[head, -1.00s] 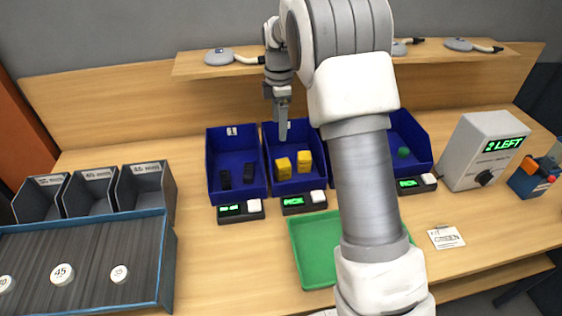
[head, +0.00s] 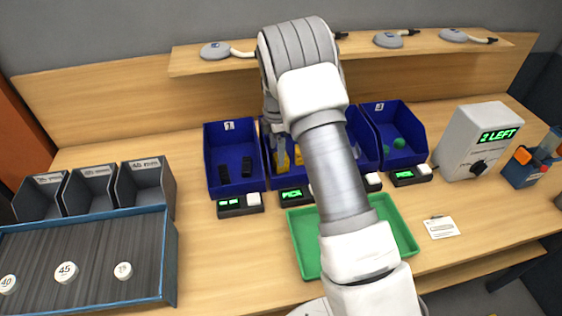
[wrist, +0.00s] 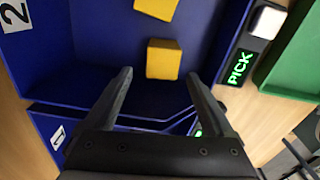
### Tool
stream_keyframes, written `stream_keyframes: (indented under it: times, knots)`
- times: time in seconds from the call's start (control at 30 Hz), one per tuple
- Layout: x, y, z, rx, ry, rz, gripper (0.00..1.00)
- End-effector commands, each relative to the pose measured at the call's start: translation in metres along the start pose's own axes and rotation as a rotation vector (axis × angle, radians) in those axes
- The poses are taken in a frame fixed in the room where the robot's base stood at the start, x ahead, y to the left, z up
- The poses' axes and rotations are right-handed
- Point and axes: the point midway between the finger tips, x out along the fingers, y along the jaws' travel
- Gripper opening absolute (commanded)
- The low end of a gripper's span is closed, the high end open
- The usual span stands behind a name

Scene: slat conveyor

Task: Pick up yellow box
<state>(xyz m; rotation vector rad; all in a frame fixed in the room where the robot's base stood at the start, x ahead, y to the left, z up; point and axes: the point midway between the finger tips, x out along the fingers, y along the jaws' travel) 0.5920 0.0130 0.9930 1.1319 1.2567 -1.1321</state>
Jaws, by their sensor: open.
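Two yellow boxes lie in the blue bin (wrist: 105,40) labelled 2. The nearer yellow box (wrist: 164,60) sits just ahead of my fingertips in the wrist view. The other yellow box (wrist: 156,8) is at the top edge, partly cut off. In the head view, the yellow boxes (head: 283,161) show only partly beside my arm. My gripper (wrist: 158,77) is open and empty, its fingers spread to either side of the nearer box's line. In the head view my gripper (head: 281,152) points down over bin 2; its fingertips are hard to make out.
Bin 1 (head: 211,160), with black pieces, stands left of bin 2. Bin 4 (head: 410,128), with green balls, is to the right. A lit PICK display (head: 291,195) fronts bin 2. A green tray (head: 303,245) lies in front. Bin walls rise close around my gripper.

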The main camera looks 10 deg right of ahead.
Motion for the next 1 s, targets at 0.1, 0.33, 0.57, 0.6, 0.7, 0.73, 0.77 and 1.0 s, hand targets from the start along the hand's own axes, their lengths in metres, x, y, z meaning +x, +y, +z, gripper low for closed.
stream_keyframes:
  times: [0.1, 0.33, 0.57, 0.6, 0.7, 0.73, 0.77, 1.0]
  knots:
    - [0.008, -0.001, 0.003, 0.0, -0.001, -0.003, 0.88]
    - [0.041, -0.004, 0.012, -0.001, 0.0, -0.004, 0.88]
    - [0.053, -0.003, 0.013, -0.001, 0.0, 0.0, 0.88]
    - [0.053, -0.003, 0.013, -0.001, 0.0, 0.0, 0.88]
    - [0.053, -0.003, 0.013, -0.001, 0.0, 0.0, 0.88]
    - [0.053, -0.003, 0.013, -0.001, 0.0, 0.0, 0.86]
    - [0.053, -0.003, 0.013, -0.001, 0.0, 0.0, 0.8]
    - [0.052, -0.003, 0.013, 0.0, 0.0, 0.0, 0.37]
